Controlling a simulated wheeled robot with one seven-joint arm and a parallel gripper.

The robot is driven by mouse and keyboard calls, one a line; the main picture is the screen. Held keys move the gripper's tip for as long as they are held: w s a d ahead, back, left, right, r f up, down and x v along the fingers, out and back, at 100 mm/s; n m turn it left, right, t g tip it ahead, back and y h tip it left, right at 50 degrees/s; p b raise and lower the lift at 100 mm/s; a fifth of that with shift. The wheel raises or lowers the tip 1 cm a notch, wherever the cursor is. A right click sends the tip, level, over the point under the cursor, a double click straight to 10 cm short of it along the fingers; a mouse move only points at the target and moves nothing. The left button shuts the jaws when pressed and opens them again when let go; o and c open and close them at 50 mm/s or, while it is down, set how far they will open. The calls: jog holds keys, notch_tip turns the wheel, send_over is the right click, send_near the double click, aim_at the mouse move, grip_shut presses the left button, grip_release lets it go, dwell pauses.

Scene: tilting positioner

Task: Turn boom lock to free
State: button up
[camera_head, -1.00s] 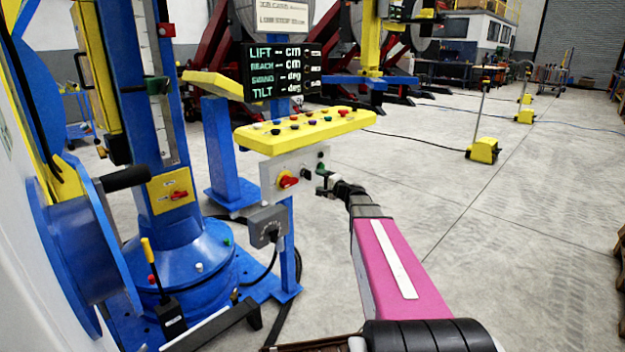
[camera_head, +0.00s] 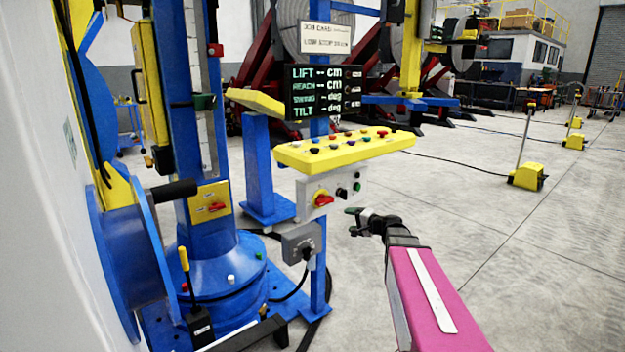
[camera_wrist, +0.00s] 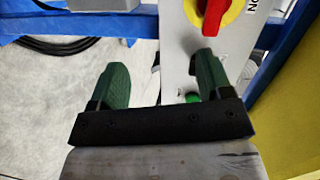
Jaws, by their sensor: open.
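A yellow plate with a red handle (camera_head: 211,207) is on the blue column at the left in the head view. It may be the boom lock, but I cannot read its label; the handle lies roughly level. My gripper (camera_head: 356,222) is well to the right of it, just below and right of the grey switch panel (camera_head: 313,213). In the wrist view my gripper (camera_wrist: 164,75) has its two green fingers apart with nothing held. Beyond them is the panel with a red rotary knob (camera_wrist: 214,12) on a yellow disc and a green button (camera_wrist: 192,97).
The yellow button console (camera_head: 345,149) is above the panel, under a black display (camera_head: 323,92). A grey socket box (camera_head: 300,242) with a cable is below. A black-handled blue wheel (camera_head: 130,255) stands at the left.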

jog(key=s+a+f+n+g+h, duration=0.25)
jog(key=s+a+f+g, duration=0.25)
jog(key=s+f, duration=0.25)
jog(key=s+d+f+n+g+h, duration=0.2)
jog(key=s+f+g+h, duration=0.1)
jog(key=s, duration=0.5)
jog(key=s+d+f+n+g+h, duration=0.2)
jog(key=s+f+h, duration=0.3)
jog(key=s, duration=0.4)
jog(key=shift+f+n+g, duration=0.25)
jog(key=shift+n+g, duration=0.25)
jog(key=shift+n, duration=0.15)
